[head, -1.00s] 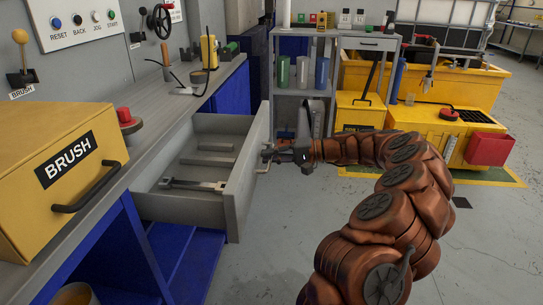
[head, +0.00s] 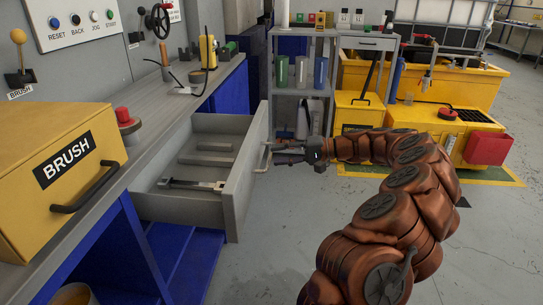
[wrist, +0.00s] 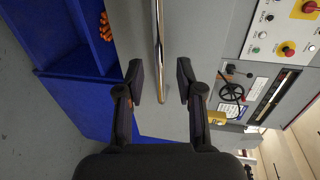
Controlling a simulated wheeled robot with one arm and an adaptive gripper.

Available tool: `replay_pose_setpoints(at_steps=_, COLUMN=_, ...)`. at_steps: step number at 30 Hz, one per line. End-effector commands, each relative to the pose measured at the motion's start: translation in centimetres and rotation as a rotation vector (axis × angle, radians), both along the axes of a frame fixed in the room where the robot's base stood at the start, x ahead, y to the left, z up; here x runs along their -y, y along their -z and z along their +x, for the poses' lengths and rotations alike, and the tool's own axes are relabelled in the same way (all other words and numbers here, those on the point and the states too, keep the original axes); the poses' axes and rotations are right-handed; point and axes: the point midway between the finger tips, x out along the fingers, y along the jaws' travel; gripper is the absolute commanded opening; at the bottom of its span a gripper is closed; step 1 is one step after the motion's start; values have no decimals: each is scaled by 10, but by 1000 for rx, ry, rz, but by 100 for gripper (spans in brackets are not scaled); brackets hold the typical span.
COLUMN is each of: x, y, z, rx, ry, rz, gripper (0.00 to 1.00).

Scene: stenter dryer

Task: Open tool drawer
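The grey tool drawer (head: 236,195) is pulled well out of the bench. Inside it lie a metal wrench (head: 195,185) and grey bars (head: 205,160). Its metal bar handle (head: 264,158) is on the front face. My gripper (head: 276,153) is just right of the handle. In the wrist view my gripper (wrist: 160,82) is open, with the handle (wrist: 159,45) running between the two fingers and a gap on each side. The gripper holds nothing.
A yellow BRUSH box (head: 60,170) with a black handle stands on the bench at left. A red button (head: 123,115) is on the bench above the drawer. A grey shelf unit (head: 300,95) and yellow machinery (head: 460,90) stand behind. The floor right of the drawer is clear.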

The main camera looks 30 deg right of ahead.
Motion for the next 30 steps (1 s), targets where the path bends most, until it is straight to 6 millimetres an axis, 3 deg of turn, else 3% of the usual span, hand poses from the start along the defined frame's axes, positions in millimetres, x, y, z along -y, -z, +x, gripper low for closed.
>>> replay_pose_setpoints(at_steps=4, x=27, y=-6, z=-17, rx=2, ry=7, rz=-3, gripper=37)
replay_pose_setpoints(at_steps=12, x=57, y=-13, z=-39, rx=0, ry=6, rz=-2, gripper=37)
replay_pose_setpoints(at_steps=30, x=68, y=-17, z=-48, rx=0, ry=3, rz=-1, gripper=37)
